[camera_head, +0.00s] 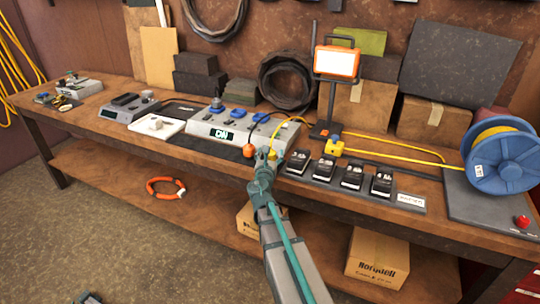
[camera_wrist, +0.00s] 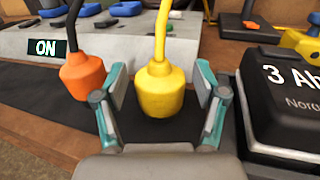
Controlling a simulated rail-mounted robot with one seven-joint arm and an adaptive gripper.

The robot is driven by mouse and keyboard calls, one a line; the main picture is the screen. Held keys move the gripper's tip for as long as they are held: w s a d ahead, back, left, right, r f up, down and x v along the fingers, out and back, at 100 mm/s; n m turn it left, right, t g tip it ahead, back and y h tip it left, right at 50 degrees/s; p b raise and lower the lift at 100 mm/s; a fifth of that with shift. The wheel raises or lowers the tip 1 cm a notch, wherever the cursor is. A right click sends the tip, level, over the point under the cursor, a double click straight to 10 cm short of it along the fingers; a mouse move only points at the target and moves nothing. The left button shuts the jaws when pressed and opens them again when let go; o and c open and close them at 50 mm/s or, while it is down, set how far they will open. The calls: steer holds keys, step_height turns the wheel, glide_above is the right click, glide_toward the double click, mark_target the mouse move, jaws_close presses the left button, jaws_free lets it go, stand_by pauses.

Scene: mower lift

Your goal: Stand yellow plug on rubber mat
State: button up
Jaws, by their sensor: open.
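The yellow plug (camera_wrist: 163,90) stands upright on the dark rubber mat (camera_wrist: 30,110), its cable rising from the top.
A grey control unit (camera_head: 226,128) reading ON stands behind the plugs. Several black batteries (camera_head: 325,167) sit in a row close on the right. A blue cable reel (camera_head: 499,155) is at the far right, and a work lamp (camera_head: 336,62) stands behind.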

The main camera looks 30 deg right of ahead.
steer(key=shift+r, duration=0.25)
steer(key=p+v, duration=0.3)
steer(key=v, duration=0.6)
steer(key=shift+s+a+p, duration=0.15)
steer(key=shift+s+p, duration=0.1)
steer(key=shift+p, duration=0.05)
steer(key=p+v, duration=0.2)
steer(key=p, duration=0.5)
steer(key=shift+s+a, duration=0.1)
steer(key=shift+f, duration=0.1)
